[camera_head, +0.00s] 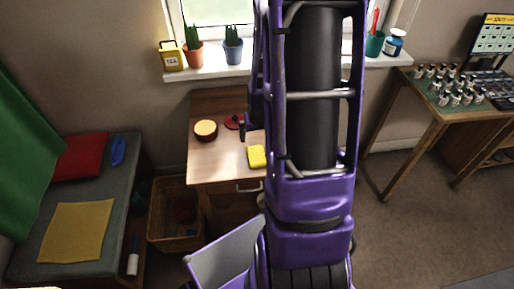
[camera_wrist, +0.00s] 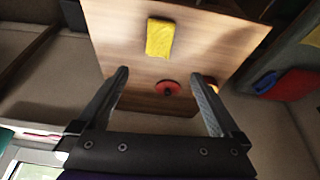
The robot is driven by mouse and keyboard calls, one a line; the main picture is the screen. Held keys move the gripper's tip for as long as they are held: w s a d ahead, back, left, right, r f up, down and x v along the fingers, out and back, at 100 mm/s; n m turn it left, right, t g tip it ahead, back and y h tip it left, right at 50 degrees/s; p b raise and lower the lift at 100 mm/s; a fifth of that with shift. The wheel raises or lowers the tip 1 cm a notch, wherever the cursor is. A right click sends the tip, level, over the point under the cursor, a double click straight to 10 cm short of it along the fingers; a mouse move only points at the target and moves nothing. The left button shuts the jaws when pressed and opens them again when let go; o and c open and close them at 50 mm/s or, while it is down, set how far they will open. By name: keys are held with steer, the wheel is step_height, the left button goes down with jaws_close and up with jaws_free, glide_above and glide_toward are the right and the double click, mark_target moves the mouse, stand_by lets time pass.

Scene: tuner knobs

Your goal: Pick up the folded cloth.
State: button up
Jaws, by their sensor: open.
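The folded cloth (camera_wrist: 160,38) appears to be the small yellow pad lying flat on the wooden desk. In the head view the cloth (camera_head: 257,156) lies on the desk just left of my arm. My gripper (camera_wrist: 158,73) is open and empty above the desk, its two fingers spread wide in the wrist view. The cloth shows beyond the fingertips, roughly in line with the gap, and apart from them. In the head view my arm hides the gripper and the desk's right part.
A red disc (camera_wrist: 168,88) with a dark knob shows between my fingers. A larger mustard cloth (camera_head: 76,232) lies spread on the bench. Potted plants (camera_head: 233,52) stand on the windowsill behind the desk.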

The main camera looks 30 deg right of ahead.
steer(key=b, duration=0.1)
glide_above(256, 154)
steer(key=s+a, duration=0.1)
steer(key=s, duration=0.1)
step_height(256, 154, down, 11)
steer(key=shift+a+f, duration=0.15)
steer(key=shift+f, duration=0.05)
steer(key=shift+d+b+x, duration=0.1)
steer(key=shift+b+x, duration=0.1)
steer(key=shift+x, duration=1.15)
steer(key=shift+d+b+x, duration=0.15)
steer(key=shift+b+x, duration=0.05)
steer(key=shift+x, duration=1.1)
steer(key=c, duration=1.2)
step_height(256, 154, up, 10)
steer(key=shift+p, duration=0.55)
steer(key=shift+c, duration=0.2)
